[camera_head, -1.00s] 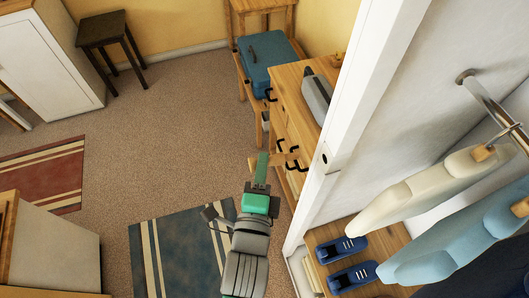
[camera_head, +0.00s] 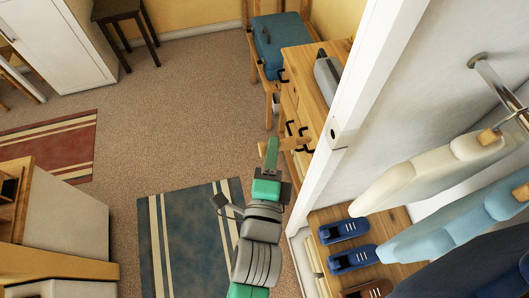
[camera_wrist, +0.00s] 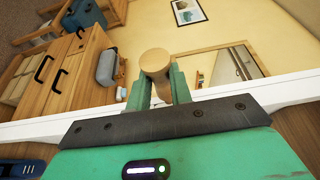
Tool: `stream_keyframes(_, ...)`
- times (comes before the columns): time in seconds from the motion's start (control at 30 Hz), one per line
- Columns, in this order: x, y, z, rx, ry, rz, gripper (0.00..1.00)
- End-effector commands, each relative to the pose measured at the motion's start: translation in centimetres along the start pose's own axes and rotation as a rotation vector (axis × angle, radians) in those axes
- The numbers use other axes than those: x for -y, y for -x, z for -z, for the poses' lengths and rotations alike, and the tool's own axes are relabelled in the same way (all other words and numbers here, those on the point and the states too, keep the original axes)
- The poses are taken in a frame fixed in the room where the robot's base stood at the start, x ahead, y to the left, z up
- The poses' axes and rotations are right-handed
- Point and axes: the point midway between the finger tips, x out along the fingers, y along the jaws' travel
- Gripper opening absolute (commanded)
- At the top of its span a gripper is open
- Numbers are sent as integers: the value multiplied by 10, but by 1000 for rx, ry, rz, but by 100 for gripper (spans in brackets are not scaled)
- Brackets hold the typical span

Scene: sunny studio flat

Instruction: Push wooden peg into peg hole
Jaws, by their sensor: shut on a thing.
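My gripper (camera_head: 270,150) is shut on the wooden peg (camera_head: 292,146), beside the wooden drawer chest. In the wrist view, the peg's pale round end (camera_wrist: 155,62) stands out beyond the green fingers (camera_wrist: 160,92), which clasp its shaft. The peg is tilted and shows no contact with anything but the fingers. No other hole is clear.
The drawer chest (camera_head: 304,92) with black handles stands close to my gripper. A blue case (camera_head: 280,45) lies on a chair behind it. Pale clothes (camera_head: 430,180) hang right of the door frame, above blue shoes (camera_head: 345,231). The carpet (camera_head: 180,125) at left is open.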

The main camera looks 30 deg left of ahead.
Motion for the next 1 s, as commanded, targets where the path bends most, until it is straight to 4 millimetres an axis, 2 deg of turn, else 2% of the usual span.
stream_keyframes(0.5,-1,-13,32,-2,0,1,0)
stream_keyframes(1.0,0,-15,38,-1,0,1,0)
